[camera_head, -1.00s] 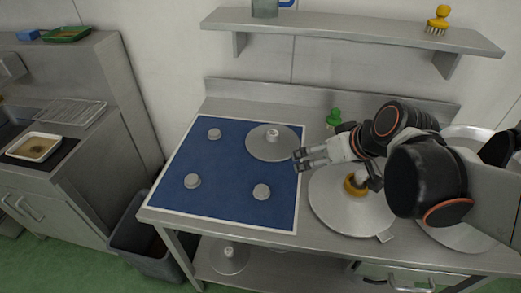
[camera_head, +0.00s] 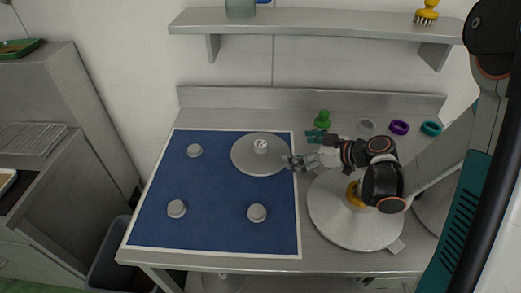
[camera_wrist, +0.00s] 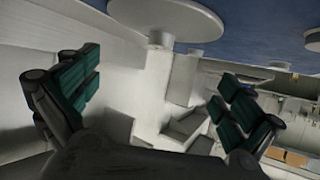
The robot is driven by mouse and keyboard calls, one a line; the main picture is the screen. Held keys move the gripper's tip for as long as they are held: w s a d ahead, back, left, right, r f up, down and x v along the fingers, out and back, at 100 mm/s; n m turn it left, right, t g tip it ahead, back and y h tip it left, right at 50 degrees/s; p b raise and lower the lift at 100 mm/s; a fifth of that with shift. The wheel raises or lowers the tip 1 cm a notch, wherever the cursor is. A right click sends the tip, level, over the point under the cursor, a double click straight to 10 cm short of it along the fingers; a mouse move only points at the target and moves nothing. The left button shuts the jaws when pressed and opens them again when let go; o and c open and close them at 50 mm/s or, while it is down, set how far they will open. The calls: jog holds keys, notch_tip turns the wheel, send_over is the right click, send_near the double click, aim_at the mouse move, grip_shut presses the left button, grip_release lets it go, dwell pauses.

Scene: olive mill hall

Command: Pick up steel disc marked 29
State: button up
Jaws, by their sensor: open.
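A large round steel disc (camera_head: 245,157) with a raised centre knob (camera_head: 260,146) lies at the back right of the blue mat (camera_head: 215,185). A second large steel disc (camera_head: 345,233) lies on the bench to the right, with a yellow ring (camera_head: 353,194) at its centre; my arm partly covers it. I cannot read a number on either. My gripper (camera_head: 300,148) is open and empty beside the right edge of the mat disc. In the wrist view, its spread teal-padded fingers (camera_wrist: 155,98) have nothing between them; a disc (camera_wrist: 185,18) with a knob (camera_wrist: 160,40) shows beyond them, at the top.
Several small grey knobs stand on the mat, such as one at front left (camera_head: 177,209). A green piece (camera_head: 322,119), a grey ring (camera_head: 366,125), a purple ring (camera_head: 398,127) and a teal ring (camera_head: 431,128) lie at the back. A shelf (camera_head: 310,27) hangs above.

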jog(key=b, duration=0.2)
send_near(264, 146)
jog(key=x, duration=0.4)
jog(key=shift+w+d+f, duration=0.1)
jog(key=shift+w+f, duration=0.15)
jog(key=shift+f, duration=0.05)
jog(key=shift+r+b+x, duration=0.15)
jog(key=shift+b+x, duration=0.5)
jog(key=shift+x, duration=0.85)
jog(key=shift+r+b+x, duration=0.1)
jog(key=shift+b+x, duration=0.5)
jog(key=shift+x, duration=0.9)
jog(key=shift+r, duration=0.1)
jog(key=shift+s+r, duration=0.1)
jog(key=shift+s, duration=0.05)
jog(key=c, duration=1.2)
jog(key=shift+s, duration=0.1)
grip_shut()
